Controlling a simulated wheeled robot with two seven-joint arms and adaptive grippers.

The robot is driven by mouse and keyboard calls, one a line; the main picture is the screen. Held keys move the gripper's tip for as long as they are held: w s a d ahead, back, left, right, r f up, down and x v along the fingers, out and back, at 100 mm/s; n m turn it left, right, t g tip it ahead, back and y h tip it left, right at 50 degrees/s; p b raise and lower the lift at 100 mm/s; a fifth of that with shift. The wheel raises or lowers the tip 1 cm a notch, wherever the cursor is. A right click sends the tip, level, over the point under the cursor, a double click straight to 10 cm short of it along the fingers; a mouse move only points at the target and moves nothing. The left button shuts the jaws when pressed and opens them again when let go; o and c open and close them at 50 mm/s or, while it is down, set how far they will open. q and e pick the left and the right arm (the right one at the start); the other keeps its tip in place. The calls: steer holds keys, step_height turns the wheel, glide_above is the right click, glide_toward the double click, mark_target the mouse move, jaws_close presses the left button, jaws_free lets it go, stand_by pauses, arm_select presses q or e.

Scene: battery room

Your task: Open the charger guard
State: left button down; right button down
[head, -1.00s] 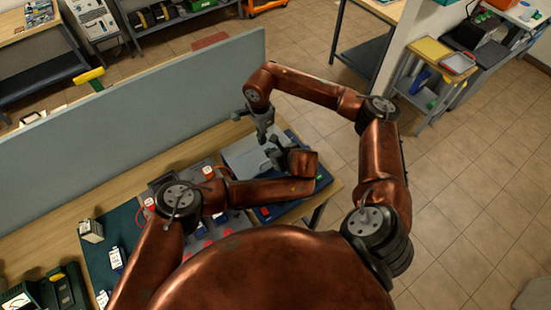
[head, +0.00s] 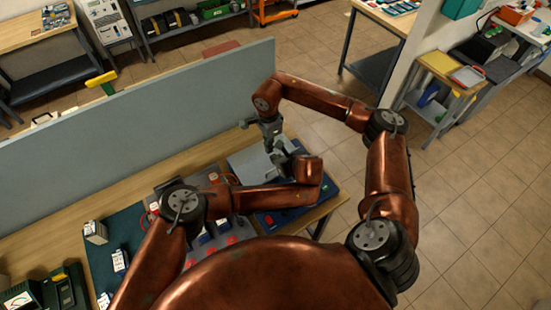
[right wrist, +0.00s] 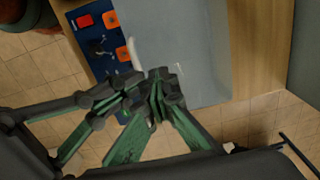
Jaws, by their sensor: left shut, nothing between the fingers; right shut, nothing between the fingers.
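The charger guard looks like a flat grey panel (head: 246,167) lying over a blue charger base (head: 268,219) at the right end of the bench. It fills the upper middle of the right wrist view (right wrist: 195,50), with a pale handle-like strip (right wrist: 137,54) at its edge. My right gripper (head: 273,143) is shut and empty, close over the panel; in the right wrist view its tips (right wrist: 158,84) are near the strip. Contact cannot be told. My left gripper (head: 287,160) is shut and empty beside it, its forearm hiding part of the base.
A tall grey partition (head: 140,120) runs along the bench's back. Red and orange parts (right wrist: 85,20) sit on the blue base. Small boxes (head: 95,231) stand on a dark green mat at left. Tiled floor (head: 480,210) is clear at right.

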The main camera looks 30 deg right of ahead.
stand_by(0.7)
steer(key=c, duration=2)
jaws_free()
steer(key=shift+c, duration=0.2)
